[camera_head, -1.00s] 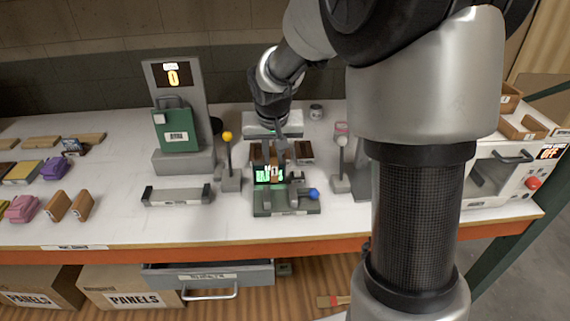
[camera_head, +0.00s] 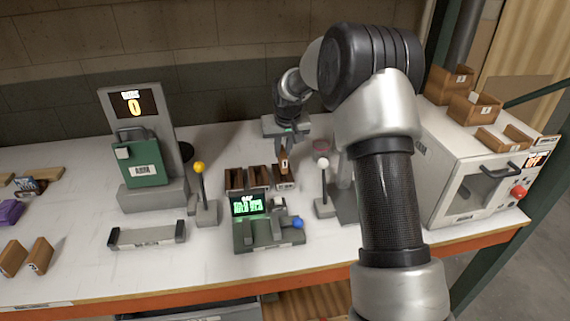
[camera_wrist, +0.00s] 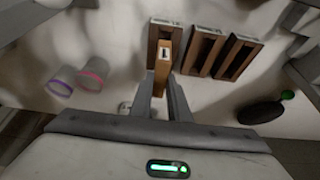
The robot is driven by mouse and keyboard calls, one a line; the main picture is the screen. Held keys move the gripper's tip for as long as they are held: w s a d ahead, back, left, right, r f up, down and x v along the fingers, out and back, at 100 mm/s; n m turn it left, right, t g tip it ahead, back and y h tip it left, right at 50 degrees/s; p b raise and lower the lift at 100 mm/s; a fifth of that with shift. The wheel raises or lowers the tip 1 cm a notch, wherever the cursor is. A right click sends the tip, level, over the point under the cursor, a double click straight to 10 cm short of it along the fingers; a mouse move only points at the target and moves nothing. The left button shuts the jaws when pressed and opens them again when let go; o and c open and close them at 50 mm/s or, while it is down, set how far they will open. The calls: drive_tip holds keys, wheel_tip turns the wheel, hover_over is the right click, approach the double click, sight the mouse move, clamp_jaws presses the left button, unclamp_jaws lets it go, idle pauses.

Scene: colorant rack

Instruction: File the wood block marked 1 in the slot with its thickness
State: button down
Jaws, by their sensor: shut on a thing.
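My gripper (camera_head: 285,142) is shut on a small wood block (camera_head: 284,163), which it holds upright at the rightmost of three dark wood slots (camera_head: 286,184) in the head view. In the wrist view, the fingers of my gripper (camera_wrist: 162,98) grip the block (camera_wrist: 163,62), which covers part of the leftmost slot (camera_wrist: 153,45). A small pale label shows on the block; its number is too small to read. I cannot tell whether the block's lower end is inside the slot. The middle slot (camera_wrist: 204,50) and the other end slot (camera_wrist: 238,57) look empty.
A gauge with a green screen (camera_head: 247,206) and blue knob stands in front of the slots. A yellow-knobbed lever (camera_head: 199,168) and a white-knobbed lever (camera_head: 323,163) flank them. A white oven (camera_head: 475,180) stands right; two wood blocks (camera_head: 38,254) lie front left.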

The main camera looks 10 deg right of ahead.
sight(283, 162)
drive_tip(key=shift+f, duration=2.3)
drive_tip(key=shift+f, duration=0.2)
drive_tip(key=c, duration=1.7)
unclamp_jaws()
